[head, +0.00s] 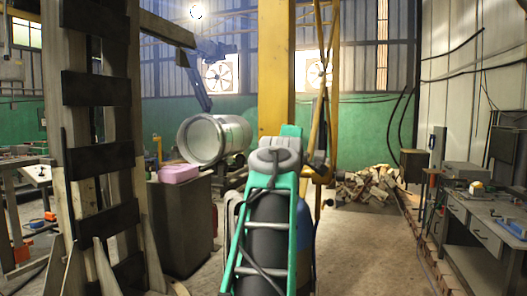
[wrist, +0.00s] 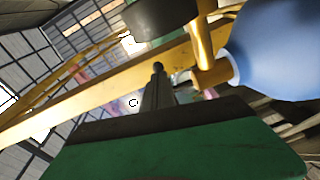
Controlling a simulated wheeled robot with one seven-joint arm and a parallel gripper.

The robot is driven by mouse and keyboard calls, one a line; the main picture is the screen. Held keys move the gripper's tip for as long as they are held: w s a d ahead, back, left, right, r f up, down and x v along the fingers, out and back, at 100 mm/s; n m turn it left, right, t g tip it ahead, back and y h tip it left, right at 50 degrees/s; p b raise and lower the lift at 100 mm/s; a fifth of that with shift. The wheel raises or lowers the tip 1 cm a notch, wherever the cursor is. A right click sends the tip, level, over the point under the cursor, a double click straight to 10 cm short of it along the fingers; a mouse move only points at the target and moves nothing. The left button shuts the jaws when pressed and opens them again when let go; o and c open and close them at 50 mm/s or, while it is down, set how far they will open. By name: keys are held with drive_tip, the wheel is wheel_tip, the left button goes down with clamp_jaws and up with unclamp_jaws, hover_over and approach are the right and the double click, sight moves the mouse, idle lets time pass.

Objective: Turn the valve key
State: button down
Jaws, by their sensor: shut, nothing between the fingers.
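The gripper (wrist: 158,70) shows in the wrist view as dark, narrow fingers closed together, above its wide green body with a dark edge. Nothing shows between the fingertips. Right of them is a yellow fitting (wrist: 204,55) at the pale neck of a rounded blue bottle (wrist: 272,50). A dark round part (wrist: 160,14) is above the fingertips. I cannot make out a separate valve key, nor whether the fingers touch the fitting. In the head view the blue bottle (head: 306,232) is mostly hidden behind a dark cylinder in a green frame (head: 262,245).
A yellow column (head: 274,65) rises behind the centre. A post with dark plates (head: 98,88) and a grey cabinet (head: 183,225) stand left. A large metal pipe (head: 214,138) lies behind. A workbench (head: 480,215) is right. Floor (head: 365,250) is clear between.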

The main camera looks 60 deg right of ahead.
drive_tip(key=shift+s+d, duration=0.2)
drive_tip(key=shift+d, duration=0.4)
drive_tip(key=shift+s+d, duration=0.15)
drive_tip(key=shift+d, duration=0.5)
drive_tip(key=shift+b, duration=0.3)
